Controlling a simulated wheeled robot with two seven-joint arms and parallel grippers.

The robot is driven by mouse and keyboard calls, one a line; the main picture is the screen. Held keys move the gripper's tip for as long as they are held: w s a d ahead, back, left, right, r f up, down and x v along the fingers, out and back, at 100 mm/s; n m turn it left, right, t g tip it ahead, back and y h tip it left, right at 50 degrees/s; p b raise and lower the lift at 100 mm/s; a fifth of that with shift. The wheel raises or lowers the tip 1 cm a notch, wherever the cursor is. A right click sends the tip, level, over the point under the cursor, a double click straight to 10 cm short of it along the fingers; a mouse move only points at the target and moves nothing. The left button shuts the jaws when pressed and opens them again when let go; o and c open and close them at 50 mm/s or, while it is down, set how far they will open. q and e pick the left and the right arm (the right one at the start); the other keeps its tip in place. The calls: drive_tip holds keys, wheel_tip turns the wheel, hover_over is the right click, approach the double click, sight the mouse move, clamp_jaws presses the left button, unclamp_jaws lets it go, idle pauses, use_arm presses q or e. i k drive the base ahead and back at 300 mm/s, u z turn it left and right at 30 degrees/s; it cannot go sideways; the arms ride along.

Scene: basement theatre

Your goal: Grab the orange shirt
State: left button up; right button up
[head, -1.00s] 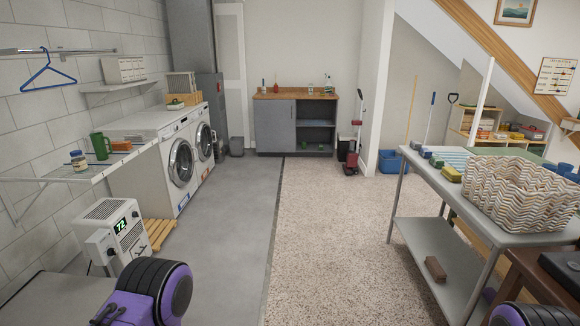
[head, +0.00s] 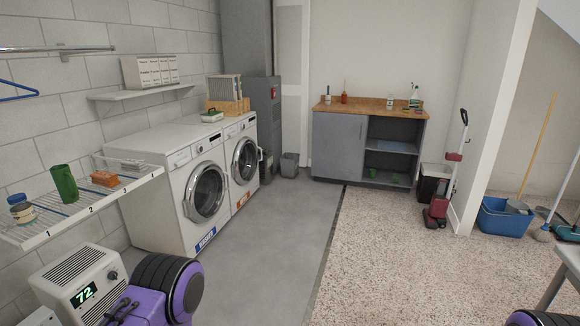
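No orange shirt shows in the head view. Two white front-loading machines stand along the left wall: a near washer (head: 190,190) and a second machine (head: 240,160) beyond it. Their round doors look shut, and I cannot make out what is inside. Purple and black parts of my own arms show at the bottom left and bottom right edges. Neither of my grippers is in the picture.
A wire shelf (head: 95,205) and a white dehumidifier (head: 80,285) reading 72 are close on the left. A grey cabinet (head: 338,147) stands at the back. A blue bin (head: 503,218) and red vacuum (head: 438,205) are right. The middle floor is clear.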

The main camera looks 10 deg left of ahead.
sight(99, 178)
drive_tip(key=u, duration=0.6)
drive_tip(key=i, duration=2.25)
drive_tip(key=u, duration=0.7)
